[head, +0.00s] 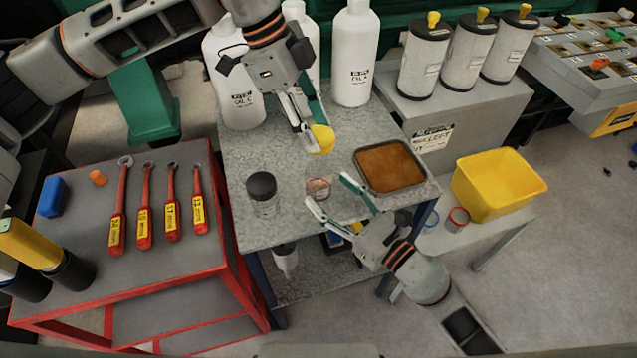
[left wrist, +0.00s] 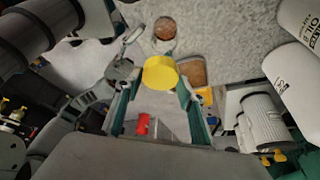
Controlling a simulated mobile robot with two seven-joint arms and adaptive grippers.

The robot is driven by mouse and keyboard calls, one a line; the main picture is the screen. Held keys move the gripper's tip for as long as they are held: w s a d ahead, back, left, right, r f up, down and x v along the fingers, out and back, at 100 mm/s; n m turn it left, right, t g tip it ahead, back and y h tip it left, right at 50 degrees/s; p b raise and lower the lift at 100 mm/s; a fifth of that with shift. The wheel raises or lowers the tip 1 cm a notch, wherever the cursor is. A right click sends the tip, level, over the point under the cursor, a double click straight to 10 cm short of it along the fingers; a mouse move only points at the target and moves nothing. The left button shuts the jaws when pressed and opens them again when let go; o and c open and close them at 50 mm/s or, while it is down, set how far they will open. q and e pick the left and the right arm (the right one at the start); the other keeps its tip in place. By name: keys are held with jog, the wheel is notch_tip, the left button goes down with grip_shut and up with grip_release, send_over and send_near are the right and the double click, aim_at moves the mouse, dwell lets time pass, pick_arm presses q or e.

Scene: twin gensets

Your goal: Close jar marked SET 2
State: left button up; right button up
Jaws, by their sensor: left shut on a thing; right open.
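A yellow lid (head: 322,139) is between the fingers of my left gripper (head: 312,136), which is shut on it above the grey bench. The lid also shows in the left wrist view (left wrist: 160,73). A small open clear jar (head: 318,187) with reddish-brown contents stands on the bench below the lid; it also shows in the left wrist view (left wrist: 165,28). Its marking cannot be read. A second jar (head: 263,195) with a black lid stands to its left. My right gripper (head: 329,192) is open and empty, its fingertips close to the open jar's near and right sides.
A tray (head: 391,190) of brown material sits right of the open jar on the bench (head: 240,150). White oil bottles (head: 355,60) stand along the back. A yellow bin (head: 495,186) is farther right, and a red table (head: 85,240) with wrenches is at left.

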aim_at(327, 189)
jog(key=shift+x, duration=2.4)
grip_shut()
pick_arm(q)
jog(key=shift+f, duration=2.5)
jog(key=shift+f, duration=0.1)
jog(key=shift+f, duration=0.75)
jog(key=shift+f, duration=0.6)
